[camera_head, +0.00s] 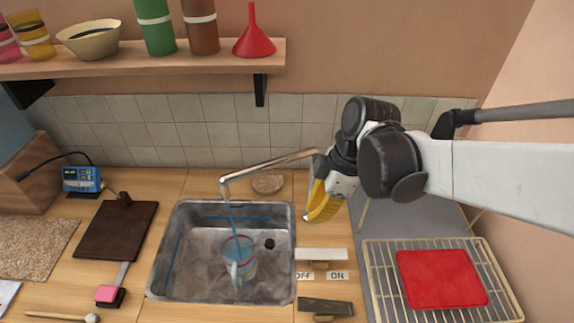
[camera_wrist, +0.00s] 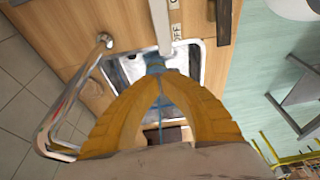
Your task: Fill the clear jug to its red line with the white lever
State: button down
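The clear jug (camera_head: 246,270) stands in the sink, with bluish sides and a reddish band. Its water level against the red line is too small to read. A thin blue stream (camera_head: 231,216) runs from the tap spout (camera_head: 226,180) down into the jug. The white lever (camera_head: 321,254) lies right of the sink, above OFF and ON labels; it also shows in the wrist view (camera_wrist: 160,22). My gripper (camera_head: 311,216) is above the counter, behind the lever in the head view and apart from it. In the wrist view its yellow fingertips (camera_wrist: 159,76) meet with nothing visibly held.
A dark lever (camera_head: 325,306) sits in front of the white one. A rack with a red mat (camera_head: 441,278) is at right. A brown board (camera_head: 117,230) and pink-topped block (camera_head: 108,294) are left of the sink (camera_head: 187,291). A shelf (camera_head: 120,65) hangs above.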

aim_at(303, 250)
jog(key=b+x, duration=0.1)
jog(key=x, duration=0.2)
jog(key=d+b+x, duration=0.1)
jog(key=b+x, duration=0.1)
jog(key=x, duration=0.2)
jog(key=b+x, duration=0.2)
jog(key=x, duration=0.2)
jog(key=shift+s+d+f, duration=0.35)
jog(key=shift+s+f, duration=0.05)
jog(key=shift+f+b, duration=0.4)
jog(key=shift+f, duration=0.35)
